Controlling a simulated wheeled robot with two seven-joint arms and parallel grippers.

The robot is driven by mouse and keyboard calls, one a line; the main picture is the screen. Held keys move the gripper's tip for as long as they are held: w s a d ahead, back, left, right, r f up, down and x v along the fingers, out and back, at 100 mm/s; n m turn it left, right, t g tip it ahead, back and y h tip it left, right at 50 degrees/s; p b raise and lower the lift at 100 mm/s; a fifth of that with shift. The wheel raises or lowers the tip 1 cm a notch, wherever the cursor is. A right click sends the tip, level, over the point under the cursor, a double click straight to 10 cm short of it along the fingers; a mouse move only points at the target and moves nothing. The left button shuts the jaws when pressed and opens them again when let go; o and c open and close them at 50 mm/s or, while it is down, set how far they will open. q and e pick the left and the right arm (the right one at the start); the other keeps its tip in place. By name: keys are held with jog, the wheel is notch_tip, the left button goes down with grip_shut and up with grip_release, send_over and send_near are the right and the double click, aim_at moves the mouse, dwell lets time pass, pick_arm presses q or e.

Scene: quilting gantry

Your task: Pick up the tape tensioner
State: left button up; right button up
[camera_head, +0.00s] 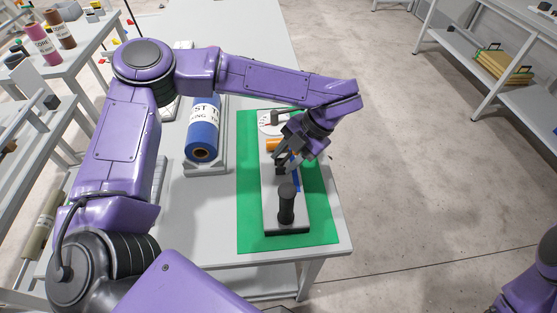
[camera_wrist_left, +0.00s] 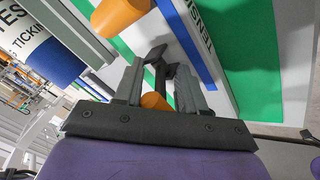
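The tape tensioner is a long pale base (camera_head: 268,190) with a tall black knobbed post (camera_head: 287,203) at its near end, orange parts (camera_head: 273,145) and a blue strip (camera_head: 296,183). It lies on a green mat (camera_head: 251,220). My left gripper (camera_head: 285,163) is over its middle, pointing down. In the left wrist view the two fingers (camera_wrist_left: 160,85) stand apart, with a black part of the tensioner (camera_wrist_left: 160,68) and an orange piece (camera_wrist_left: 155,101) showing between them. Gaps show beside the black part. My right gripper is out of view; only part of that arm shows.
A blue roll (camera_head: 202,130) in a grey cradle (camera_head: 208,171) stands left of the mat. The table's (camera_head: 215,215) right edge is close to the mat, with open floor beyond. A shelf unit (camera_head: 480,72) stands far right.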

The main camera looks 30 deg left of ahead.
pick_arm(q)
grip_shut()
dwell(1.1)
